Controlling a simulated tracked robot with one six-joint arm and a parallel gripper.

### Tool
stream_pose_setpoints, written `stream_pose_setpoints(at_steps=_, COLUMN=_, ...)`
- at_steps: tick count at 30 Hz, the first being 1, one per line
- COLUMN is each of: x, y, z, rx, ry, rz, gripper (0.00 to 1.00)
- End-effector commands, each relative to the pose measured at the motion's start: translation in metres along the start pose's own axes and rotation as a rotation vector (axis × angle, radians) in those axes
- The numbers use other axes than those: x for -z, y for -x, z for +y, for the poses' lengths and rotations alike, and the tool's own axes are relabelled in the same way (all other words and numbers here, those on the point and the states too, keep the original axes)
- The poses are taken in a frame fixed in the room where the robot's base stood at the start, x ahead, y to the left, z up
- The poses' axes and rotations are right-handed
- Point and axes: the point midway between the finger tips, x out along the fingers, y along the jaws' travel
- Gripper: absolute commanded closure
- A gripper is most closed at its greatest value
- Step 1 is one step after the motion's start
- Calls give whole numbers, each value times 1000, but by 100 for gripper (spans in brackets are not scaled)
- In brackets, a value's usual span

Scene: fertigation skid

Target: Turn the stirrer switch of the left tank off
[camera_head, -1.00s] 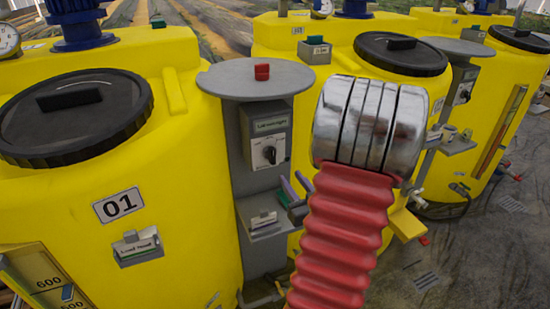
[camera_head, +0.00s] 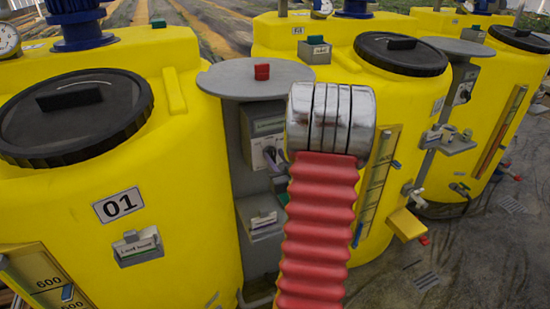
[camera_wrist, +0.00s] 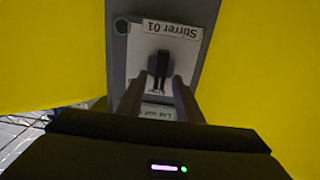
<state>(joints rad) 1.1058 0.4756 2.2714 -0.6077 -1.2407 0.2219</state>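The stirrer switch is a dark rotary knob (camera_wrist: 160,66) on a pale plate labelled "Stirrer 01", upside down in the wrist view. In the head view its grey box (camera_head: 264,125) stands on the grey post beside the left tank (camera_head: 185,215), which is marked 01. My gripper (camera_wrist: 159,86) is open, its two fingers pointing at the plate. The knob shows between and just beyond the fingertips; I cannot tell whether they touch it. In the head view my gripper (camera_head: 275,164) is at the knob and partly covers it.
A round grey shelf with a red block (camera_head: 262,72) sits above the switch box. A small bracket (camera_head: 262,220) juts out below. A second yellow tank (camera_head: 300,75) stands close to the right. The floor at right (camera_head: 450,250) is mostly clear.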

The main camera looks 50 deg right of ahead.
Motion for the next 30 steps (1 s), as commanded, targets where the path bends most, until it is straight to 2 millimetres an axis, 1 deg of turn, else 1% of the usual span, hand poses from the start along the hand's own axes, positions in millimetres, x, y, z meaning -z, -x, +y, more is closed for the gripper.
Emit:
stream_pose_setpoints(at_steps=3, x=0, y=-5, z=0, rx=1, ry=0, rz=1, gripper=68)
stream_pose_setpoints(at_steps=11, x=0, y=-6, z=0, rx=0, ry=0, rz=1, gripper=68)
stream_pose_setpoints(at_steps=24, x=0, y=-5, z=0, rx=0, ry=1, rz=1, gripper=99)
stream_pose_setpoints(at_steps=25, x=0, y=-5, z=0, rx=0, ry=1, rz=1, gripper=100)
stream_pose_setpoints(at_steps=30, x=0, y=-4, z=-2, rx=1, ry=1, rz=1, gripper=100)
